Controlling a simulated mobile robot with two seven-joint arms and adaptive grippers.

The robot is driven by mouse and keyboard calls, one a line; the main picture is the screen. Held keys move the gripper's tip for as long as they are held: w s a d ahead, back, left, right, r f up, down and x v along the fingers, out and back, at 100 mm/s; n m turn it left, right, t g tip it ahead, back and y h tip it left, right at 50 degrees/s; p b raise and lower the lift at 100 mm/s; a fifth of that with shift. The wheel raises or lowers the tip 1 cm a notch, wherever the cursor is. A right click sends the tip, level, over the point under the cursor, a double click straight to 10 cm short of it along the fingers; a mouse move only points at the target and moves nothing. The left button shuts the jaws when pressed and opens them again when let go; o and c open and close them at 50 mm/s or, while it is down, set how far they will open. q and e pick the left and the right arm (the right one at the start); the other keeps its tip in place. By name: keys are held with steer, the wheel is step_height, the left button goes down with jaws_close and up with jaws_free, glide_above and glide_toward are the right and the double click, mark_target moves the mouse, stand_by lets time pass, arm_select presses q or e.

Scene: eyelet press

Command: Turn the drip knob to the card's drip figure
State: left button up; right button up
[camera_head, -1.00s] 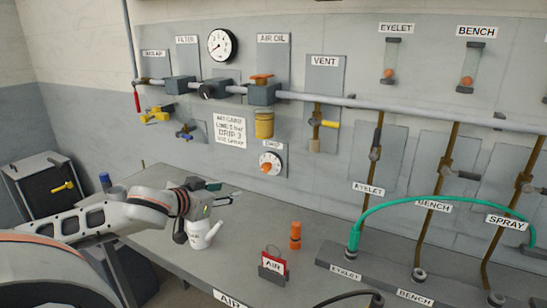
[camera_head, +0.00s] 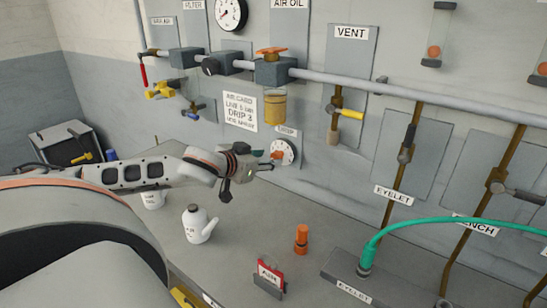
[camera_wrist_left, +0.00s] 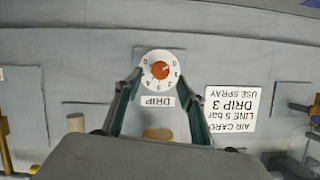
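The drip knob (camera_head: 277,155) is an orange knob on a round white dial on the wall, below the yellow air-oil bowl. In the left wrist view the knob (camera_wrist_left: 160,71) shows upside down with its numbered dial and DRIP label. I cannot read its setting surely. The air card (camera_head: 240,111) beside it reads DRIP 3, and it also shows in the left wrist view (camera_wrist_left: 231,106). My left gripper (camera_head: 268,161) is open at the dial. In the wrist view its fingers (camera_wrist_left: 160,80) stand apart on either side of the dial; contact cannot be told. My right gripper is out of view.
An orange cylinder (camera_head: 301,239) and a red AIR tag (camera_head: 269,274) stand to the right. The yellow-handled vent valve (camera_head: 349,113) is right of the dial.

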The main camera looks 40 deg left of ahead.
mark_target(274, 157)
arm_select(q)
steer(key=shift+x, duration=1.5)
steer(key=shift+w+a+f, duration=0.15)
steer(key=shift+w+f, duration=0.05)
steer(key=shift+w, duration=0.35)
steer(key=c, duration=1.1)
